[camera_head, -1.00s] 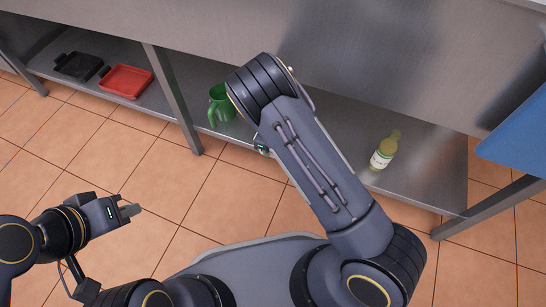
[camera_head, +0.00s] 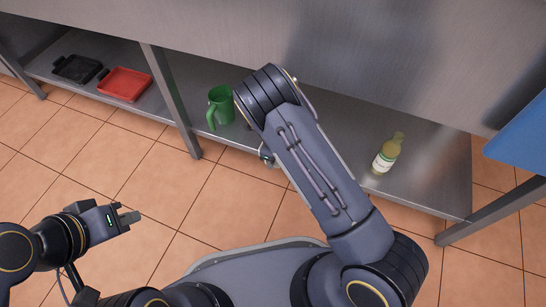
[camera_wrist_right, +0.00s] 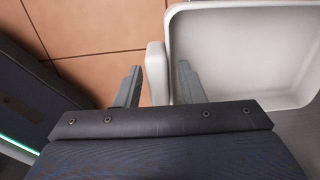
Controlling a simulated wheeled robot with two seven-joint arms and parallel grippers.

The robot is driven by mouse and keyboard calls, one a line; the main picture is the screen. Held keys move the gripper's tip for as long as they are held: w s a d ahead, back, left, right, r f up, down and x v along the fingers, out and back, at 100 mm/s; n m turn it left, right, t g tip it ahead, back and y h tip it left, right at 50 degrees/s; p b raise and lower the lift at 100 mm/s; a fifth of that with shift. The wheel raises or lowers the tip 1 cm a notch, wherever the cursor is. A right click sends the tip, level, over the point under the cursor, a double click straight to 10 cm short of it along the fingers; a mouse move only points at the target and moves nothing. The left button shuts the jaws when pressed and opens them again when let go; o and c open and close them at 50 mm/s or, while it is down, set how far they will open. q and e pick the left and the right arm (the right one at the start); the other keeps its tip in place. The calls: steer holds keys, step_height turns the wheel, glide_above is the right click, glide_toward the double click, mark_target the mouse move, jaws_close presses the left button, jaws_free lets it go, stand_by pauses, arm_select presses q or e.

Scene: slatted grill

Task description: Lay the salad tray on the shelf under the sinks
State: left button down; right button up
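A white tray (camera_wrist_right: 245,45), which looks like the salad tray, fills the upper right of the right wrist view. The part of its inside in view is bare. My right gripper (camera_wrist_right: 159,80) is open, with one finger on each side of the tray's raised edge or handle, and narrow gaps show beside it. In the head view the right hand and the tray are hidden behind my right arm. The grey metal shelf (camera_head: 435,190) runs under the counter. I cannot tell whether the tray rests on it. My left gripper (camera_head: 130,217) is empty above the floor, away from the shelf.
On the shelf are a black tray (camera_head: 77,68), a red tray (camera_head: 125,85), a green mug (camera_head: 221,106) and a bottle (camera_head: 388,153). Metal legs (camera_head: 171,100) stand at the shelf's front. A blue object (camera_head: 520,140) is at the right.

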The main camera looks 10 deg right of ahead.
steer(key=shift+o, duration=0.5)
step_height(320, 180, up, 8)
steer(key=p, duration=0.4)
steer(key=shift+s, duration=0.1)
steer(key=shift+f, duration=0.1)
